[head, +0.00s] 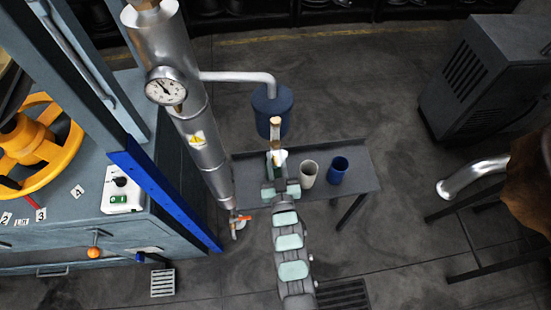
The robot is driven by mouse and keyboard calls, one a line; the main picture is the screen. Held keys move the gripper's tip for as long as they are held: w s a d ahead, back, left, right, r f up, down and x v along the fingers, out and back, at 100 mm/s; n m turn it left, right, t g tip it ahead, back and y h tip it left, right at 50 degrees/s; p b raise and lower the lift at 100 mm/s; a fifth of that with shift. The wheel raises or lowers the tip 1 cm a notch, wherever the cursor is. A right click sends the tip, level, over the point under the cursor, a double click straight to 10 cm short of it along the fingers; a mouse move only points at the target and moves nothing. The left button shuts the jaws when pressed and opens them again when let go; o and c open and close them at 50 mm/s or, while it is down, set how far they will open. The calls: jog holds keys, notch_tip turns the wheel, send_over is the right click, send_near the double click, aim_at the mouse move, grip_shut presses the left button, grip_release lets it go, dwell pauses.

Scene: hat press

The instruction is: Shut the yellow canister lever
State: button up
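A tall silver canister (178,88) stands left of centre, with a round dial gauge (165,87) and a yellow warning label on its side. At its lower end is a small valve with an orange lever (242,218), the only lever I see on the canister; I see no clearly yellow one. The lever sticks out to the right, towards my arm. My gripper (276,157) is up and to the right of the lever, over the bench, apart from it. The gripper is small here, so its fingers and anything between them cannot be made out.
A low grey bench (352,182) holds a pale cup (309,173) and a blue cup (338,171). A blue container (271,108) stands behind, under the canister's pipe. The press with a yellow wheel (33,147) fills the left.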

grip_shut()
dwell(1.0)
